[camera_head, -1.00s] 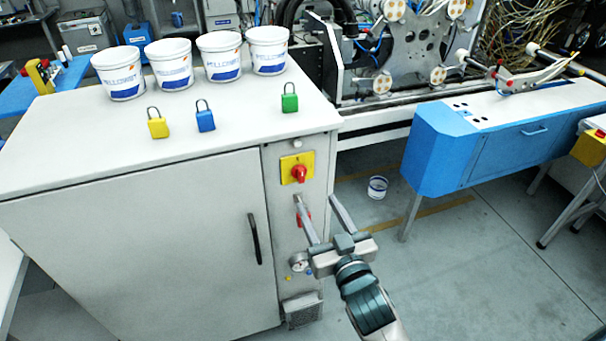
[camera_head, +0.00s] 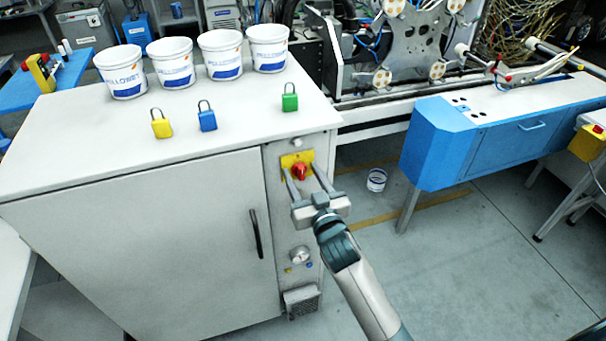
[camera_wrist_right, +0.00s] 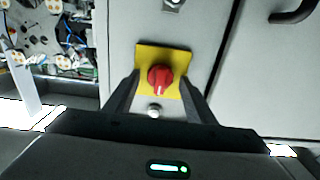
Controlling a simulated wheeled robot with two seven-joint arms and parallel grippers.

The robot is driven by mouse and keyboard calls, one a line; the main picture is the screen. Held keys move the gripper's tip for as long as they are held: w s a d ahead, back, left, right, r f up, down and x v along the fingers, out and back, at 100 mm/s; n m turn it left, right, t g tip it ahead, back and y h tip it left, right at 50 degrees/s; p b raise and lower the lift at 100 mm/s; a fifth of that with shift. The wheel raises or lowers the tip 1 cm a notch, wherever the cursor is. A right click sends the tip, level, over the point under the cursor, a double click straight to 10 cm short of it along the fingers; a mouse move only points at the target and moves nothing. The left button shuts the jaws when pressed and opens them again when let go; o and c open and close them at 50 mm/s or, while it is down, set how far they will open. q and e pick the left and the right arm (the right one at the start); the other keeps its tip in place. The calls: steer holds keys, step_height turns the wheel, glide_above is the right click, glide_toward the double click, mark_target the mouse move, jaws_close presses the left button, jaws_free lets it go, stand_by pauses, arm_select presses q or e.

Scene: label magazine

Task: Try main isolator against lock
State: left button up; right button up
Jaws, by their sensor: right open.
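The main isolator is a red rotary knob (camera_head: 299,171) on a yellow plate (camera_head: 290,160) on the cabinet's narrow front panel. In the right wrist view the red knob (camera_wrist_right: 160,77) sits between my fingers, with its pale mark near its lower part. My right gripper (camera_head: 302,178) is open, its fingertips at either side of the knob; I cannot tell whether they touch it. The right gripper (camera_wrist_right: 158,92) also shows open in the wrist view. A yellow padlock (camera_head: 161,124), a blue padlock (camera_head: 207,117) and a green padlock (camera_head: 290,98) stand on the cabinet top. My left gripper is not in view.
Several white tubs (camera_head: 173,62) stand along the back of the cabinet top (camera_head: 110,150). A black door handle (camera_head: 255,234) and a gauge (camera_head: 299,255) are on the cabinet front.

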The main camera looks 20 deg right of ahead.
steer(key=c, duration=1)
steer(key=shift+m+p, duration=0.45)
steer(key=shift+m, duration=0.55)
steer(key=o, duration=1)
steer(key=shift+s, duration=0.15)
